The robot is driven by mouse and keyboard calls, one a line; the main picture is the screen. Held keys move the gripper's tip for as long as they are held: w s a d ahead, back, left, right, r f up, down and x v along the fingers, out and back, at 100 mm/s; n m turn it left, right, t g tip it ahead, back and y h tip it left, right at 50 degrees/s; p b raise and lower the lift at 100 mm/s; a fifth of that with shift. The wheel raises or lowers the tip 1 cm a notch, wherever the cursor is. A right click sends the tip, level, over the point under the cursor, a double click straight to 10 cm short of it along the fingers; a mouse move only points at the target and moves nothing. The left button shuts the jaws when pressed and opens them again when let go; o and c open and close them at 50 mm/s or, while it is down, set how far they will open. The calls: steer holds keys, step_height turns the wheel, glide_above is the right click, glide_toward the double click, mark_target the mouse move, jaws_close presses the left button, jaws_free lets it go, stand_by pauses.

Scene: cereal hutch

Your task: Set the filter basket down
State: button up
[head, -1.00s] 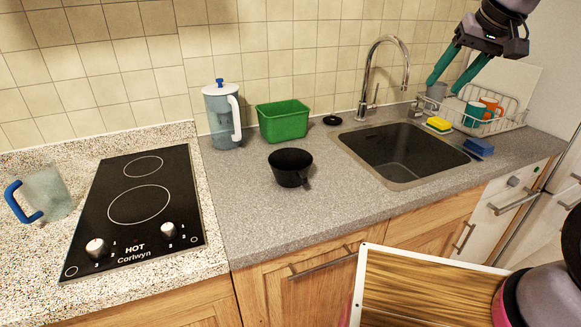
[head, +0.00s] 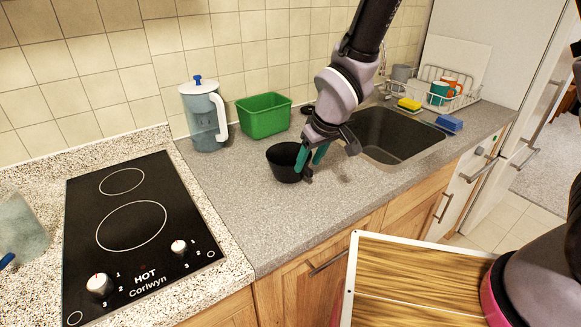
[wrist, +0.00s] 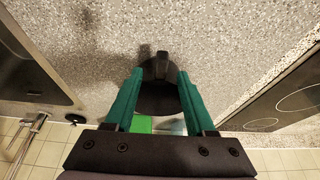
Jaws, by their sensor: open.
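The black filter basket (head: 284,163) stands upright on the grey speckled counter, between the hob and the sink. My gripper (head: 311,160) is at its right side, fingers pointing down. The basket (wrist: 157,98) shows there partly between the fingers. I cannot tell whether either finger touches it.
A lidded pitcher (head: 203,117) and a green bin (head: 264,115) stand behind the basket. The hob (head: 135,225) is at left, the sink (head: 395,135) at right, with a yellow sponge (head: 409,104), a blue sponge (head: 449,123) and a dish rack (head: 462,98) beyond. The counter front is clear.

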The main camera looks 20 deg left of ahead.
mark_target(304, 173)
steer(key=x, duration=0.6)
steer(key=shift+s+f, duration=0.1)
steer(key=shift+f, duration=0.25)
jaws_close()
stand_by(1.1)
